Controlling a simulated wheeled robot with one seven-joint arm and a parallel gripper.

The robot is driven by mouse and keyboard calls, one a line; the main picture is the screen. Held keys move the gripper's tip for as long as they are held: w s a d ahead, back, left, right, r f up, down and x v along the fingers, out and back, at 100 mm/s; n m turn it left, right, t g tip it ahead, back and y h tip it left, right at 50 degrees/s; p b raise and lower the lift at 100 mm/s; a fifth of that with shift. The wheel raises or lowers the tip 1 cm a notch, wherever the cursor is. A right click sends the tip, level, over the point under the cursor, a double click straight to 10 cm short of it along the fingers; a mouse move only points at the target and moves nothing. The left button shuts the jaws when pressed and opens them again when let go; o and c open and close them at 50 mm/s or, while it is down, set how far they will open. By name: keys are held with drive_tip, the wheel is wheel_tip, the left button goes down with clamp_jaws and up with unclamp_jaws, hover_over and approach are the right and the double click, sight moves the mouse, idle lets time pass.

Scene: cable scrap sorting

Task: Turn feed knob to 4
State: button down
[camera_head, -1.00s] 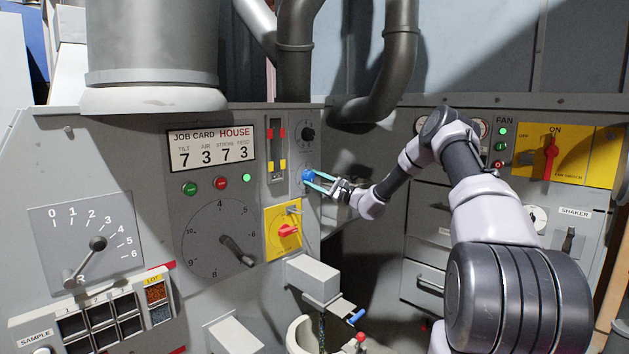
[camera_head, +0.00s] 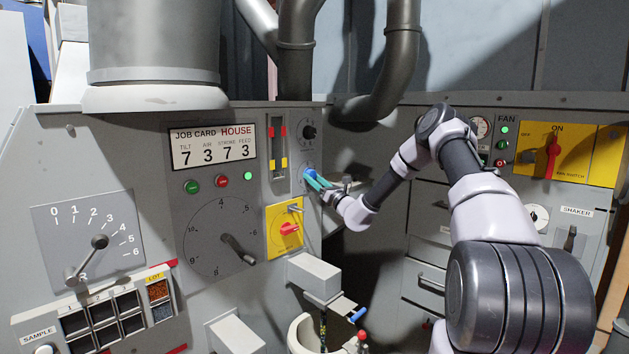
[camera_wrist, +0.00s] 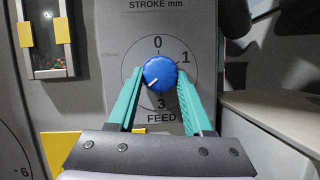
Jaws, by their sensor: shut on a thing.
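The blue feed knob (camera_wrist: 158,72) is on a round dial above the word FEED in the wrist view. Its white mark points to the lower left, between the 3 and the left finger. I can read 0 at top, 1 at upper right and 3 at bottom; any other numbers are hidden by my fingers. My gripper (camera_wrist: 160,78) is shut on the knob, with one teal finger at each side. In the head view the knob (camera_head: 309,174) is partly covered by my gripper (camera_head: 318,181).
A black knob (camera_head: 308,132) sits above the feed knob. The job card (camera_head: 213,146) reads 7 3 7 3, with 3 under FEED. A yellow switch plate (camera_head: 283,234) with a red handle is just below left. A grey box (camera_head: 315,276) juts out below.

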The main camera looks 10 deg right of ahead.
drive_tip(key=shift+f+m+t+h, duration=0.1)
drive_tip(key=shift+m+t+h, duration=0.3)
drive_tip(key=shift+m, duration=0.5)
drive_tip(key=shift+m+h, duration=0.3)
drive_tip(key=shift+c, duration=1.5)
unclamp_jaws()
drive_tip(key=v, duration=1)
drive_tip(key=shift+s+d, duration=0.2)
drive_tip(key=shift+s, duration=0.15)
